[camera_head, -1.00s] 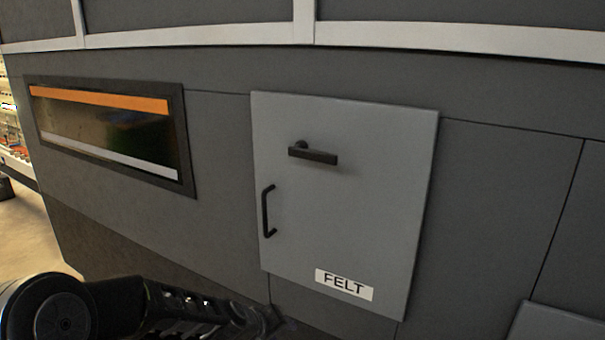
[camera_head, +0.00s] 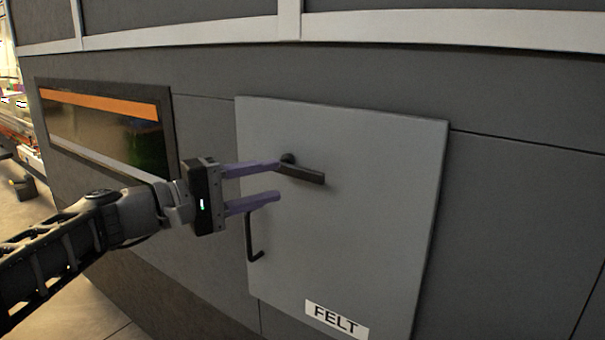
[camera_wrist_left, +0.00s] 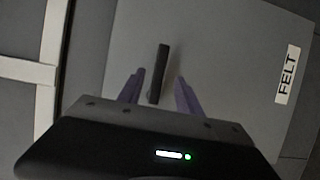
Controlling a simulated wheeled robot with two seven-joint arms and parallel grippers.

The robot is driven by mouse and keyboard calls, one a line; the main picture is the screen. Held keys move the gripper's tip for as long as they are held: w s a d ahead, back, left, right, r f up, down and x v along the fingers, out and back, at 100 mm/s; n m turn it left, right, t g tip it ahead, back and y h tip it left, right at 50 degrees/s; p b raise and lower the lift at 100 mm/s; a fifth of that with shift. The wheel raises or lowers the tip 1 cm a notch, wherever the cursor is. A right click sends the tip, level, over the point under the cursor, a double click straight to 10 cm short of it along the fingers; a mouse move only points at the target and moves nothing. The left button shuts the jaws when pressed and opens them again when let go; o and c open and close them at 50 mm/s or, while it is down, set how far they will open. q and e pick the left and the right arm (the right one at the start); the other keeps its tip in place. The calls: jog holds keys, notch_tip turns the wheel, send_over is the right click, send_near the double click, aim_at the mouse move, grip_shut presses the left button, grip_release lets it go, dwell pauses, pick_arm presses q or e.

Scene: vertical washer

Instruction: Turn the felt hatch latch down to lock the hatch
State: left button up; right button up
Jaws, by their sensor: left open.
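The light grey felt hatch (camera_head: 350,245) is flush in the dark machine wall, with a FELT label (camera_head: 337,321) at its bottom. Its black latch (camera_head: 306,174) points right and slightly down from its pivot. My left gripper (camera_head: 279,181) is open, its purple fingers pointing right in front of the hatch. In the head view the upper fingertip overlaps the latch's pivot end and the lower one is below the latch. In the left wrist view the latch (camera_wrist_left: 159,73) shows between the two fingers (camera_wrist_left: 158,93). I cannot tell whether they touch. My right gripper is not in view.
A black fixed handle (camera_head: 252,238) is on the hatch's left side, just below my lower finger. A framed window (camera_head: 105,128) with an orange stripe is to the left, behind my arm. The wall right of the hatch is clear.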

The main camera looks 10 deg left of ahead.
aim_at(299, 175)
pick_arm(q)
jog(key=p+x, duration=0.2)
jog(key=x, duration=0.5)
jog(key=shift+w+d, duration=0.25)
jog(key=shift+w, duration=0.05)
jog(key=shift+c, duration=0.3)
grip_shut()
jog(key=shift+f, duration=0.1)
dwell(0.8)
